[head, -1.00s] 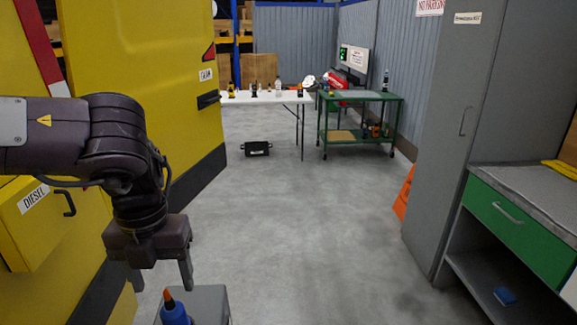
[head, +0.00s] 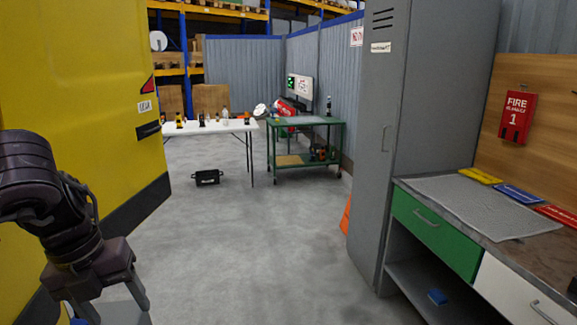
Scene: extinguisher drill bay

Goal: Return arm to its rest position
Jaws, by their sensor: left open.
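My left arm comes in from the left edge, dark and jointed, bent downward in front of the yellow vehicle (head: 85,90). Its gripper (head: 112,308) points down at the lower left, open, with its two fingers apart and their tips near or past the bottom edge. I see nothing held between the fingers. A small bit of blue shows at the bottom edge beside the fingers, too little to make out. My right arm and gripper are not in view.
A grey locker (head: 420,130) and a workbench with a green drawer (head: 435,232) stand on the right. A white table (head: 235,125), a green cart (head: 300,163) and a black box (head: 207,177) are farther back. The grey floor (head: 250,250) between is clear.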

